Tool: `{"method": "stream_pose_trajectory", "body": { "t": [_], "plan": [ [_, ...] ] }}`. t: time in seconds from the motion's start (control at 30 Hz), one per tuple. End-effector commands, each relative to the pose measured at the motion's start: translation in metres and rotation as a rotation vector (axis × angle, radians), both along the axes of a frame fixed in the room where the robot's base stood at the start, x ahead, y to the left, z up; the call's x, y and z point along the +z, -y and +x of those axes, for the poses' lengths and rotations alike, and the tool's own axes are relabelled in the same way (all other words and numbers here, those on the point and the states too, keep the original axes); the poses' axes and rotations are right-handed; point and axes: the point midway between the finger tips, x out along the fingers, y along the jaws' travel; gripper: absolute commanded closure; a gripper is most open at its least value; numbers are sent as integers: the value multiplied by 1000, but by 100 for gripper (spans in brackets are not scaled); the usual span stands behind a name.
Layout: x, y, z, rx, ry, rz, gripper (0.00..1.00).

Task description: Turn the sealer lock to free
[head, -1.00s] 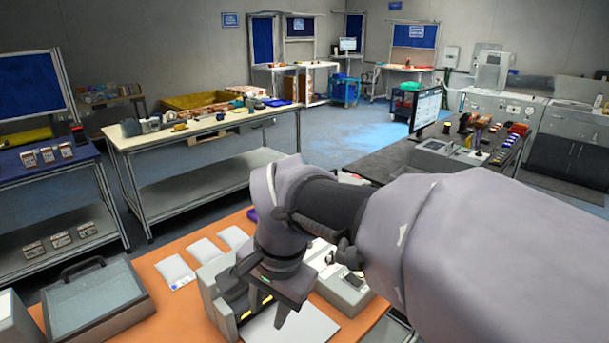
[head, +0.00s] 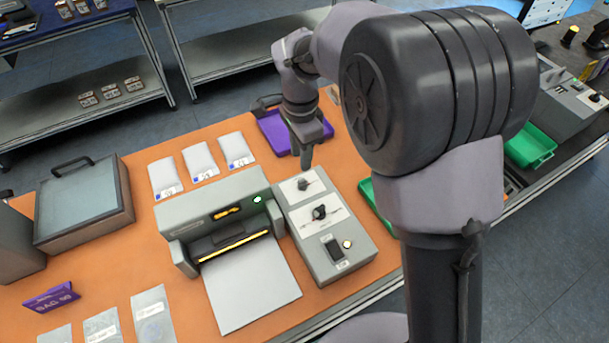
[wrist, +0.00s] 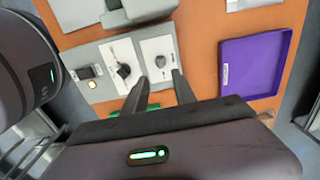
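The sealer (head: 185,212) is a grey machine with a green light and a glowing slot, on the orange table. To its right is a grey control box (head: 345,272) with two dark knobs on white plates and a black switch. The far knob (head: 306,184) and the middle knob (head: 319,212) also show in the wrist view, the far one (wrist: 160,62) and the middle one (wrist: 123,70). The labels are too small to read, so I cannot tell which is the lock. My gripper (wrist: 161,75) is open and empty, pointing down above the box's far end by the far knob.
A purple tray (head: 275,140) lies behind the control box, and a green tray (head: 366,187) is at its right. White pouches (head: 200,160) lie behind the sealer. A grey lidded case (head: 85,205) and a purple sign (head: 52,297) are at the left.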

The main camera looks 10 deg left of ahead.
Motion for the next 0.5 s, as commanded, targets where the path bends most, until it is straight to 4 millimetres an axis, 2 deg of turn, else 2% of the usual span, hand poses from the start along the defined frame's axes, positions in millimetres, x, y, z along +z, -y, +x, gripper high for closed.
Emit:
{"method": "stream_pose_trajectory", "body": {
  "t": [0.03,0.2,0.33,0.5],
  "plan": [
    [-20,0,-1,-1,-4,-2,67],
    [-64,0,-1,-1,-3,0,67],
    [-85,0,0,1,-1,1,67],
    [-95,0,0,0,0,1,67]
  ]
}}
